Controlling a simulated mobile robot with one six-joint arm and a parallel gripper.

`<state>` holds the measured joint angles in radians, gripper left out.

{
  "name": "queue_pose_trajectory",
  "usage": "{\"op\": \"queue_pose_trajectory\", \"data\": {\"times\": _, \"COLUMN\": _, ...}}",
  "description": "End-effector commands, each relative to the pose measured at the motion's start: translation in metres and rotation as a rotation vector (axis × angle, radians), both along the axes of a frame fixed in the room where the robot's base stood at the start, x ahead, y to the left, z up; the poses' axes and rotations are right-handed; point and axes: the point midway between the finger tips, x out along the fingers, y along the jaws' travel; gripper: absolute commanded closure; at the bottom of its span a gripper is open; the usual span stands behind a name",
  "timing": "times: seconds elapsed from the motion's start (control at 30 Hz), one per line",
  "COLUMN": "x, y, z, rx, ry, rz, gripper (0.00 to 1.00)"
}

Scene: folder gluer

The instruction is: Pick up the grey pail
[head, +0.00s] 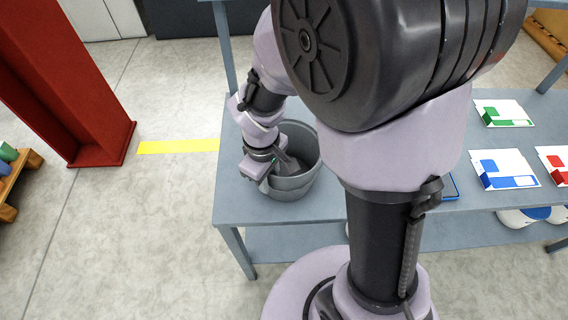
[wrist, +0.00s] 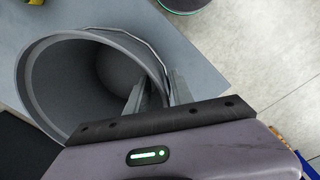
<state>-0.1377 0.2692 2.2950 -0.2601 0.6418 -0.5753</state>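The grey pail (head: 296,184) stands upright on the blue-grey table, near its left end. In the wrist view the pail (wrist: 45,88) shows its open mouth and inner wall. My gripper (head: 276,164) is at the pail's rim, on the side towards the left. In the wrist view my gripper (wrist: 160,84) has one finger inside the pail and the other outside, with the rim between them. The fingers look apart, with a gap around the wall. The fingertips are partly hidden in the head view.
The table (head: 240,207) also holds cards with green (head: 503,113), blue (head: 503,169) and red (head: 556,164) blocks at the right. White containers (head: 519,218) sit on the lower shelf. A red column (head: 70,90) stands on the floor at the left. My arm hides the table's middle.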

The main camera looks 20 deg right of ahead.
Motion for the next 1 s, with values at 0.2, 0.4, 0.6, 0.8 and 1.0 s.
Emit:
{"op": "queue_pose_trajectory", "data": {"times": 0.2, "x": 0.0002, "y": -0.0001, "z": 0.0028, "rx": 0.001, "ry": -0.001, "rz": 0.0, "gripper": 0.92}}
{"op": "queue_pose_trajectory", "data": {"times": 0.4, "x": 0.0001, "y": -0.0001, "z": 0.0028, "rx": 0.001, "ry": -0.001, "rz": -0.001, "gripper": 1.0}}
{"op": "queue_pose_trajectory", "data": {"times": 0.6, "x": 0.0, "y": 0.0, "z": 0.0027, "rx": 0.0, "ry": 0.0, "rz": -0.001, "gripper": 1.0}}
{"op": "queue_pose_trajectory", "data": {"times": 0.8, "x": 0.0, "y": -0.0001, "z": 0.0026, "rx": 0.0, "ry": 0.0, "rz": -0.001, "gripper": 1.0}}
{"op": "queue_pose_trajectory", "data": {"times": 1.0, "x": -0.0002, "y": -0.0001, "z": 0.0025, "rx": 0.0, "ry": 0.0, "rz": -0.001, "gripper": 1.0}}
